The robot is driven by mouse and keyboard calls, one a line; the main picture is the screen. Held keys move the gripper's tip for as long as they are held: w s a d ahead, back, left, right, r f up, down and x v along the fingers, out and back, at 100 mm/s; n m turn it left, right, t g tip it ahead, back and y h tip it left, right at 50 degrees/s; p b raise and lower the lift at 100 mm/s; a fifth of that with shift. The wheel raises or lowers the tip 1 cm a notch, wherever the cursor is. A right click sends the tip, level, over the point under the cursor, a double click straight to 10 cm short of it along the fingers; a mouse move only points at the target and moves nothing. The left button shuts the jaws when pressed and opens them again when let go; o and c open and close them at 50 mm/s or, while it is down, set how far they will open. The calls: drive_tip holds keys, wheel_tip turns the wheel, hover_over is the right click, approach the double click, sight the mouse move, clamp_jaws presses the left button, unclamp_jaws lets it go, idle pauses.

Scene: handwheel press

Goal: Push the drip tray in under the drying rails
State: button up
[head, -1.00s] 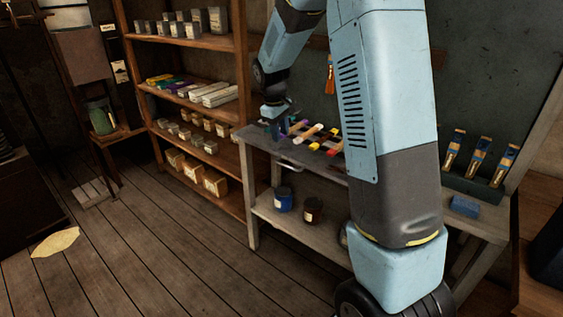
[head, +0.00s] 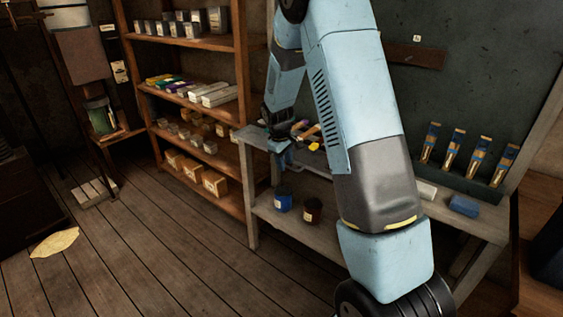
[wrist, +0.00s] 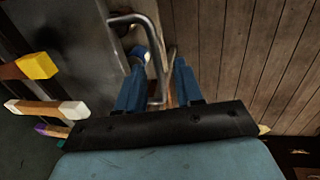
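In the wrist view my gripper (wrist: 158,88) has its two blue fingers apart. A grey metal loop handle (wrist: 153,50) passes between them, with a gap visible on either side. The handle joins a grey surface at the left, which seems to be the drip tray (wrist: 82,35); its outline is not clear. In the head view my gripper (head: 284,158) is at the front edge of the bench (head: 258,143), near its left end. My arm hides most of the bench top there. Coloured block-ended pieces (wrist: 45,108) lie above the grey surface; the rails cannot be made out clearly.
A blue tin (head: 283,200) and a brown tin (head: 312,210) stand on the bench's lower shelf. A stocked shelf unit (head: 240,100) stands left of the bench. The floor in front is open.

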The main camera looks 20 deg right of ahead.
drive_tip(key=shift+c, duration=0.2)
clamp_jaws()
idle(1.3)
